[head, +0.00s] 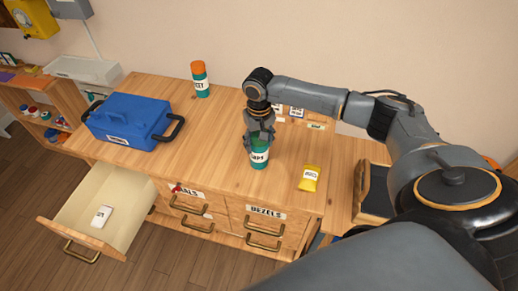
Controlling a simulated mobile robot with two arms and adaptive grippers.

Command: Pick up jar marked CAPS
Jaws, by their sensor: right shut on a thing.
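The jar marked CAPS (259,157) is green with a white label band. It stands upright on or just above the wooden cabinet top, near its front edge; I cannot tell if its base touches. My right gripper (260,137) comes down from above and is shut on the upper part of the jar, hiding its top. My left gripper is not in the view.
A blue case (125,118) with black handles sits at the left. An orange-capped jar (200,80) stands at the back. A yellow packet (309,178) lies to the right. A drawer (92,205) at the front left is pulled open, holding a white item (102,216).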

